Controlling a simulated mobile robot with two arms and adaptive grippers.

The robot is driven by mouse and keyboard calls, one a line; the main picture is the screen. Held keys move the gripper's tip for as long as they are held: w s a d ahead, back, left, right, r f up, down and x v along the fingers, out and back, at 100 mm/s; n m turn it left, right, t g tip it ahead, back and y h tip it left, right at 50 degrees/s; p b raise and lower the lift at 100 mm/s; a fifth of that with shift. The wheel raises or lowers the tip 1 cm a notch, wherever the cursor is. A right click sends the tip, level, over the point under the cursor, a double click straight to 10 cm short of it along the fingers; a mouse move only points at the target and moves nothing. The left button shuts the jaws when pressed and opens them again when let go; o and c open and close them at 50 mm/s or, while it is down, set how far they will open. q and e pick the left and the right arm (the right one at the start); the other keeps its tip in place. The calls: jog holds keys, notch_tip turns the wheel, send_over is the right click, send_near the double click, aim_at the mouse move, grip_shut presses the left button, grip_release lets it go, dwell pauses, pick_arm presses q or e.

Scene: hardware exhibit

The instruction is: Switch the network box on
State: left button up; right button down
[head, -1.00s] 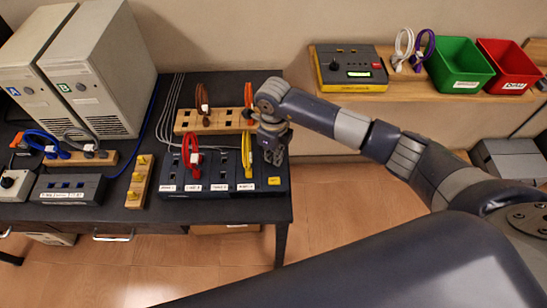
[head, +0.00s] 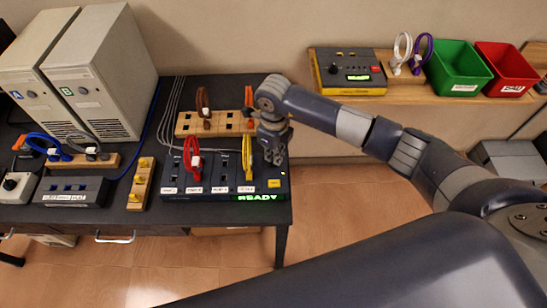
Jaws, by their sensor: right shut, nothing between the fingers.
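The network box (head: 218,178) is a long dark box at the right front of the black table. A red cable (head: 192,158) and a yellow cable (head: 248,158) stand up from its top. Its front display (head: 256,197) glows green and reads READY. A yellow label (head: 274,183) sits at its right end. My right gripper (head: 274,160) is shut and empty, pointing down over the box's right end. It hides that part of the top; I cannot tell whether it touches. My left gripper is not in view.
A wooden holder (head: 212,124) with a brown cable stands behind the box. Two computer towers (head: 100,80), a smaller dark box (head: 72,198) and a wooden strip (head: 140,186) stand left. A shelf at right holds a yellow-black device (head: 350,85), green bin (head: 458,65) and red bin (head: 508,68).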

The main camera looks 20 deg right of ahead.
aim_at(274, 165)
jog(key=shift+r+p, duration=1.1)
jog(key=shift+r, duration=1.05)
jog(key=shift+s+f, duration=0.1)
